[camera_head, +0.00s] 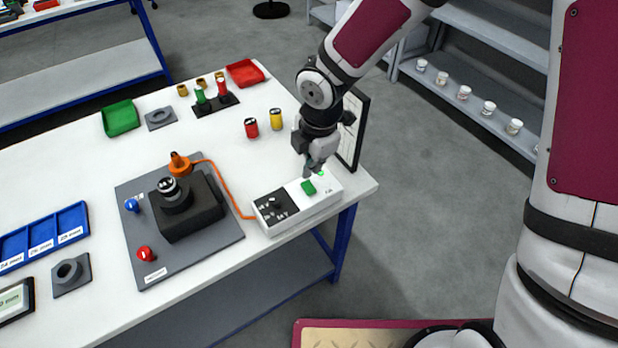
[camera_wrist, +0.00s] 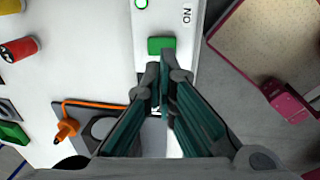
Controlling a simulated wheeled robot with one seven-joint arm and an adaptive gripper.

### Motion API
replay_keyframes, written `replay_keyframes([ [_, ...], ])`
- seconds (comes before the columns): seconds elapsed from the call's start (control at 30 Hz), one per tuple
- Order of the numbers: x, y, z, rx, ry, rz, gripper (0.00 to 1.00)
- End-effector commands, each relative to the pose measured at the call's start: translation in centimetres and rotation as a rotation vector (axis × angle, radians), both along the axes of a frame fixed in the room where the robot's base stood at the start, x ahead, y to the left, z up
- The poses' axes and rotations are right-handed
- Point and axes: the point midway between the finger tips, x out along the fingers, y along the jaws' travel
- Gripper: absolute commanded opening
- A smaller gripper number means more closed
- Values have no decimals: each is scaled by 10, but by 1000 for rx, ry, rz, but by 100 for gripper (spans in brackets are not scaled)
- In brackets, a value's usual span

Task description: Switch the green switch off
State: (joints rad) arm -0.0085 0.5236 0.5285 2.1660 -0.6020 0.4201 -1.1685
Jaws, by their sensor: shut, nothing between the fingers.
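The green switch (camera_head: 308,187) sits on a white and black control box (camera_head: 327,194) near the table's right corner. In the wrist view the green switch (camera_wrist: 161,46) lies just past my fingertips, on the white panel, with a lit green ring (camera_wrist: 141,3) and the marking "ON" beyond it. My gripper (camera_head: 312,168) is above the box, pointing down, close to the switch. In the wrist view my gripper (camera_wrist: 166,72) is shut with nothing between the fingers. I cannot tell whether the fingertips touch the switch.
An orange cable (camera_head: 232,196) runs from the box to a black device on a grey plate (camera_head: 213,245). Red (camera_head: 251,128) and yellow (camera_head: 275,119) cylinders stand behind the box. A framed panel (camera_head: 353,130) stands close behind my gripper. The table's right edge is near.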

Motion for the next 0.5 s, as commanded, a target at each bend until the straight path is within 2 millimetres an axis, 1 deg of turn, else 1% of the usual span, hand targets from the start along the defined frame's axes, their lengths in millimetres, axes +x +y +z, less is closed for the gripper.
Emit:
replay_keyframes([
  [0.03, 0, 2, -12, -1, 4, 1, 0],
  [0.2, 3, 4, -39, -1, 3, 1, 0],
  [0.3, 5, 5, -50, -1, 2, 0, 0],
  [0.5, 7, 6, -61, 0, 0, -2, 0],
])
